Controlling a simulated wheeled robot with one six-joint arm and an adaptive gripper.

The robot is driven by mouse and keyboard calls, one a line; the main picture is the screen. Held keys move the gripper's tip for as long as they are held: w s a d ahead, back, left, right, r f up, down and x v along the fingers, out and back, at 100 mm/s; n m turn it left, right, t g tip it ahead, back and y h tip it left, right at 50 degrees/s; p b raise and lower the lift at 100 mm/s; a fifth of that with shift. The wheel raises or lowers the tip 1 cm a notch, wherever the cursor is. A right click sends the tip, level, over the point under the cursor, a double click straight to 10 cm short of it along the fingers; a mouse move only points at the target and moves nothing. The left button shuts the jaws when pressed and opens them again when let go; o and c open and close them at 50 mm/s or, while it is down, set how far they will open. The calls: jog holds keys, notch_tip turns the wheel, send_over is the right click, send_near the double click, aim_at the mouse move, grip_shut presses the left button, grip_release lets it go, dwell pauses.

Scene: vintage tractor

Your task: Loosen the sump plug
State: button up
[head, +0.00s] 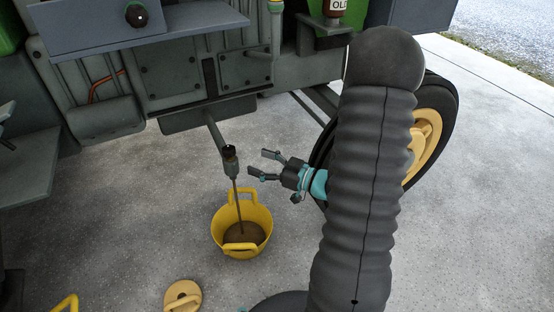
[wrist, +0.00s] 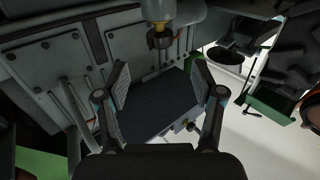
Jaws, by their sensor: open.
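The sump plug (head: 229,150) is a dark piece at the lower end of a grey drain pipe under the tractor. It also shows in the wrist view as a dark fitting (wrist: 160,40) below a brass-coloured ring, at the top centre. A thin brown stream (head: 237,195) runs from beneath it into a yellow bucket (head: 220,230), which has brown liquid inside. My gripper (head: 259,162) is open and empty, just right of the plug and apart from it. In the wrist view the plug is ahead of the spread fingers (wrist: 160,78).
The tractor's grey underside (head: 195,75) hangs above, with a rear wheel (head: 432,130) behind my arm. A yellow lid-like disc (head: 182,296) lies on the concrete floor at the front. An oil bottle (head: 336,8) stands at the top.

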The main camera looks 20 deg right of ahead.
jog(key=w+d+r+m+g+h+p, duration=0.25)
jog(key=d+r+h, duration=0.35)
jog(key=r+h, duration=0.45)
jog(key=s+a+r+m+h, duration=0.1)
jog(key=s+r+m+h, duration=0.15)
jog(key=s, duration=0.25)
jog(key=s+a+r+m+g, duration=0.1)
jog(key=s+a+r+g, duration=0.1)
jog(key=s+a, duration=0.2)
jog(key=s+a+r+m+g, duration=0.1)
jog(key=s+a+r+g, duration=0.1)
jog(key=s, duration=0.9)
jog(key=shift+a+m+g+p, duration=0.35)
jog(key=shift+a+g, duration=0.1)
jog(key=shift+a, duration=0.8)
jog(key=shift+r, duration=0.1)
